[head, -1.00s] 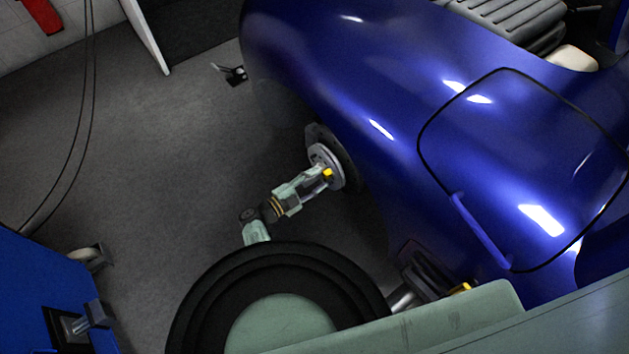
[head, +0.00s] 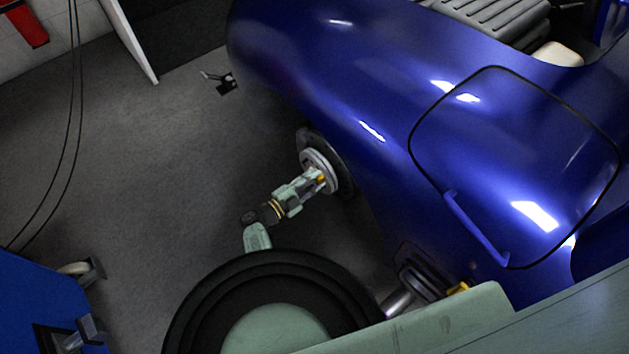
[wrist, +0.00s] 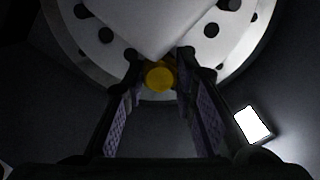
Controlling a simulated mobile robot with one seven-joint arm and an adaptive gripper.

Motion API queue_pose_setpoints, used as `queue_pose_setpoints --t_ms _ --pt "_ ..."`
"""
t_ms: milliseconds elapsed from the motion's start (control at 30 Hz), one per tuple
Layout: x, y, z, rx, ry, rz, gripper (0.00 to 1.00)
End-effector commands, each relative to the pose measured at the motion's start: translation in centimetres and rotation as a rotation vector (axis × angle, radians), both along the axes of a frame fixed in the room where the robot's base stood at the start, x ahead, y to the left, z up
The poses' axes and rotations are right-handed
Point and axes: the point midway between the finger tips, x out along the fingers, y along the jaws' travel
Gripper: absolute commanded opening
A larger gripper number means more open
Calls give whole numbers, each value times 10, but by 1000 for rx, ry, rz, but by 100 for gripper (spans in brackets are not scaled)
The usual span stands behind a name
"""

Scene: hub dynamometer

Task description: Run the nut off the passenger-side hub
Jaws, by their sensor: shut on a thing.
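The hub (head: 330,160) is a pale round metal flange at the wheel opening under the blue bodywork. It also fills the top of the wrist view as a light disc with dark round holes (wrist: 230,85). A yellow nut (wrist: 160,77) is at its lower middle, and it shows in part in the head view (head: 320,177). My gripper (wrist: 161,70) is shut on the nut, with one finger on each side and its tips close to the hub face. In the head view my gripper (head: 317,181) reaches the hub from the lower left. The nut's threads are hidden.
The blue car body (head: 350,90) overhangs the hub on the right. A second yellow part (head: 458,287) shows at lower right. A blue cabinet (head: 35,300) stands at lower left, with hanging cables (head: 70,120) above. A bright panel (wrist: 252,123) shows in the wrist view. Grey floor lies open at left.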

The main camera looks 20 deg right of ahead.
Motion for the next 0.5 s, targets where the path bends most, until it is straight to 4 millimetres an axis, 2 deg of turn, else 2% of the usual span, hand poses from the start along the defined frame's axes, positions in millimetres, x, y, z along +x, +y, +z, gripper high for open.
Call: queue_pose_setpoints --t_ms 300,500 --pt "0 0 0 0 0 0 0" --pt "0 0 0 0 1 -1 0"
